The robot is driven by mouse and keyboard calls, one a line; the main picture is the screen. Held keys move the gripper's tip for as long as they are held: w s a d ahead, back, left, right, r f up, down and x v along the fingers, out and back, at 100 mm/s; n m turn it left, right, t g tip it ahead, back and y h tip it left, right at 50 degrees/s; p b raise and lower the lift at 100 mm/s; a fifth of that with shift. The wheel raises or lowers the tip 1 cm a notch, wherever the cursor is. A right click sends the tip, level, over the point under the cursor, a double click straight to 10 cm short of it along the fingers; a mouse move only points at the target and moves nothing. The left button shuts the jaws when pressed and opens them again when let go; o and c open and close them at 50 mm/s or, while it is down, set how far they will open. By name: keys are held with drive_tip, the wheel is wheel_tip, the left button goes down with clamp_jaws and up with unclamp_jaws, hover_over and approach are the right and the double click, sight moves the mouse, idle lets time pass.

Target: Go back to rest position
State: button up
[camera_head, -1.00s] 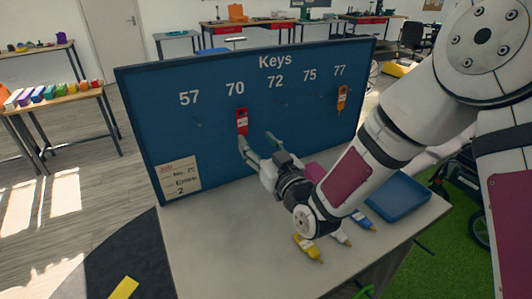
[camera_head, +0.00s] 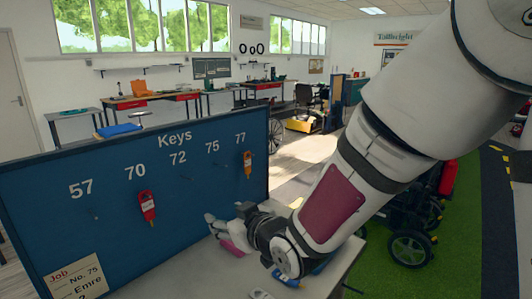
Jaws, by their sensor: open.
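My gripper (camera_head: 214,226) is open, near the right part of the blue key board (camera_head: 60,205), low over the table (camera_head: 180,278). Nothing shows between its fingers, though the arm partly hides them. A red key tag (camera_head: 147,206) hangs under number 70, to the left of my gripper and apart from it. An orange key tag (camera_head: 247,165) hangs under number 77. No tag shows under 57, 72 or 75. A paper job note (camera_head: 75,283) is at the board's lower left.
A pink object (camera_head: 236,244) lies just below my gripper. Part of a white tag (camera_head: 260,294) and a blue item (camera_head: 290,281) show on the table by my arm. A wheeled scooter (camera_head: 410,240) stands on green floor at right. Workbenches (camera_head: 150,97) line the back.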

drive_tip(key=s+d+r+m+g+h, duration=0.1)
drive_tip(key=s+d+r+m+h, duration=0.15)
drive_tip(key=d, duration=0.65)
drive_tip(key=s+d+r+m+g+h, duration=0.1)
drive_tip(key=s+d+r+m+h, duration=0.2)
drive_tip(key=d, duration=0.6)
drive_tip(key=s+d+m+g+h, duration=0.1)
drive_tip(key=s+d, duration=0.4)
drive_tip(key=s, duration=0.5)
drive_tip(key=s+d+m+g+h, duration=0.2)
drive_tip(key=s+d, duration=0.3)
drive_tip(key=s, duration=0.6)
drive_tip(key=shift+s+r+m+g, duration=0.15)
drive_tip(key=shift+r+m+g, duration=0.3)
drive_tip(key=shift+g, duration=0.35)
